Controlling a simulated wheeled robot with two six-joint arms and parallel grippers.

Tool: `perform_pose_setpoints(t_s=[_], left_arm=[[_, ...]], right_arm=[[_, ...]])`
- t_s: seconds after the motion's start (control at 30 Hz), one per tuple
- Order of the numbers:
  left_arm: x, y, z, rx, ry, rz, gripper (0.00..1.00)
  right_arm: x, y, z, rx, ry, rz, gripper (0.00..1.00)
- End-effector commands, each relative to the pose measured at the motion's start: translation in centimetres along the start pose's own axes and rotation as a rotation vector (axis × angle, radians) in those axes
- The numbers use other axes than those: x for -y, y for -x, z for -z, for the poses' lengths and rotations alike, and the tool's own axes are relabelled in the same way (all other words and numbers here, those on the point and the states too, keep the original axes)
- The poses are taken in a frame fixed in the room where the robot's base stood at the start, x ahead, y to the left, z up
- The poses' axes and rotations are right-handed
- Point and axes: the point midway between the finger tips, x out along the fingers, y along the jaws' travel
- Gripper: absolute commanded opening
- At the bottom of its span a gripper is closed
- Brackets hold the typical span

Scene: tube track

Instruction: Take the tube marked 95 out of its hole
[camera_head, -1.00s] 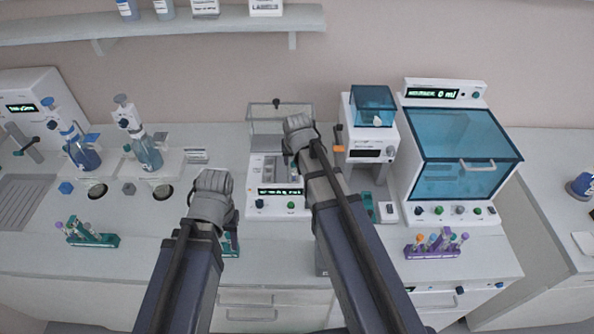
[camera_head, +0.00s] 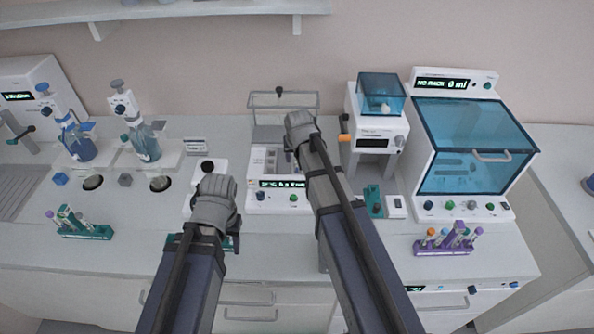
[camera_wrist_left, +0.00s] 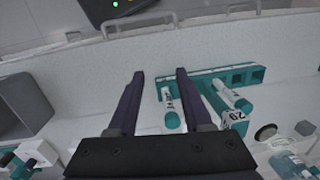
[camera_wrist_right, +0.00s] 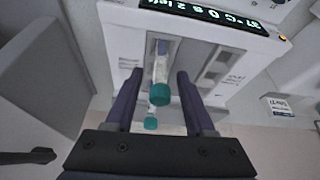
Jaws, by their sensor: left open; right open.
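My left gripper (camera_wrist_left: 158,77) is open and empty over the bench, its fingers pointing at the near end of a teal rack (camera_wrist_left: 215,79). My right gripper (camera_wrist_right: 159,78) is open in front of a white device (camera_wrist_right: 125,45) with a display. A clear tube with a teal cap (camera_wrist_right: 159,93) sits in a slot there, between the fingers in the picture and not visibly held. A second teal cap (camera_wrist_right: 150,123) shows below. I cannot read a 95 on any tube.
A purple rack with several tubes (camera_head: 442,248) stands front right, beside a blue-lidded cabinet (camera_head: 470,140). Another teal rack (camera_head: 85,233) is at front left. A small blue-topped machine (camera_head: 375,125) stands right of my right arm.

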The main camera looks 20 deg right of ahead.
Motion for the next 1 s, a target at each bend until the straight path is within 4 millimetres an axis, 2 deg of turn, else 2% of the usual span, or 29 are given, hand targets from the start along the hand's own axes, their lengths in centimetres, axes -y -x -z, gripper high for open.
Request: perform_pose_setpoints(t_s=[0.03,0.27,0.73,1.0], left_arm=[[-0.04,-0.44,0.02,0.000,0.000,0.000,0.50],[-0.02,-0.22,0.01,0.000,0.000,0.000,0.50],[-0.02,-0.23,0.01,0.000,0.000,0.000,0.50],[-0.02,-0.20,0.01,0.000,0.000,0.000,0.50]], right_arm=[[0.00,-0.47,-0.03,0.000,0.000,0.000,0.54],[-0.02,-0.25,0.02,0.000,0.000,0.000,0.52],[-0.01,-0.25,0.01,0.000,0.000,0.000,0.00],[-0.01,-0.23,0.02,0.000,0.000,0.000,0.00]])
